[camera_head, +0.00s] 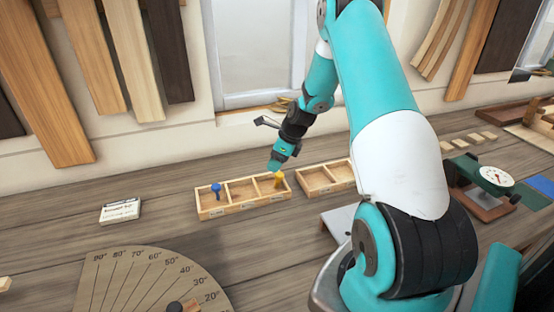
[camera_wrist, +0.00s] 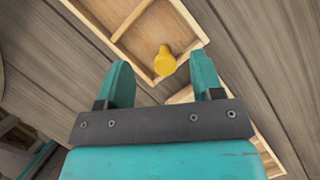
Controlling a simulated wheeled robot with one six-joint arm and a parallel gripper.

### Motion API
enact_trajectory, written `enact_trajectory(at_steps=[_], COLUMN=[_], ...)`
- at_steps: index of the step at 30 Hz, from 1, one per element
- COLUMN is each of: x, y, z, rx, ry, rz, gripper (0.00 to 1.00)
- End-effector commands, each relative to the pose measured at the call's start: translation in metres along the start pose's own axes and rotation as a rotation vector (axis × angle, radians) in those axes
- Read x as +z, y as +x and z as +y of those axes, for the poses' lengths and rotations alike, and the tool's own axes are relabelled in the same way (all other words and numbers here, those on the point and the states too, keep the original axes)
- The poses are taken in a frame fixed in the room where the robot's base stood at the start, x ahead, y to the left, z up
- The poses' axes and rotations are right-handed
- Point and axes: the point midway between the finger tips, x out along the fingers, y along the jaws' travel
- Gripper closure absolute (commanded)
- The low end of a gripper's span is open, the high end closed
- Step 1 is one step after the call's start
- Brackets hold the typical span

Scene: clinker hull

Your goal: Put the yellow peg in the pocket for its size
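The yellow peg (camera_head: 279,178) stands at the right-hand pocket of a three-pocket wooden tray (camera_head: 244,208). In the wrist view the yellow peg (camera_wrist: 164,62) appears near a corner of a pocket, its round head facing me; whether it is fully seated I cannot tell. My gripper (camera_head: 276,164) is just above the peg. In the wrist view my gripper (camera_wrist: 162,78) is open, with the peg beyond and between the fingertips, clear of both. A blue peg (camera_head: 216,189) stands in the tray's left pocket. The middle pocket looks empty. The pocket labels are too small to read.
A second wooden tray (camera_head: 309,191) stands right of the first, partly hidden by my arm. A protractor board (camera_head: 118,283) is at front left. A dial gauge (camera_head: 495,177) stands right.

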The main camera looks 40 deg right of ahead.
Motion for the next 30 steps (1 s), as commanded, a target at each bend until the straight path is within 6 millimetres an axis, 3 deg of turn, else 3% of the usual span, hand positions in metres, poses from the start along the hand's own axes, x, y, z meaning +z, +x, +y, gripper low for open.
enact_trajectory(at_steps=[7, 11, 24, 30], x=[0.000, 0.000, -0.001, -0.001], y=[-0.004, -0.020, -0.129, -0.162], z=[0.000, -0.001, -0.001, -0.001], rx=[-0.001, -0.004, -0.006, -0.003], ry=[0.000, -0.001, 0.000, 0.001], rz=[0.000, -0.002, -0.002, -0.001], gripper=[0.39, 0.39, 0.39, 0.39])
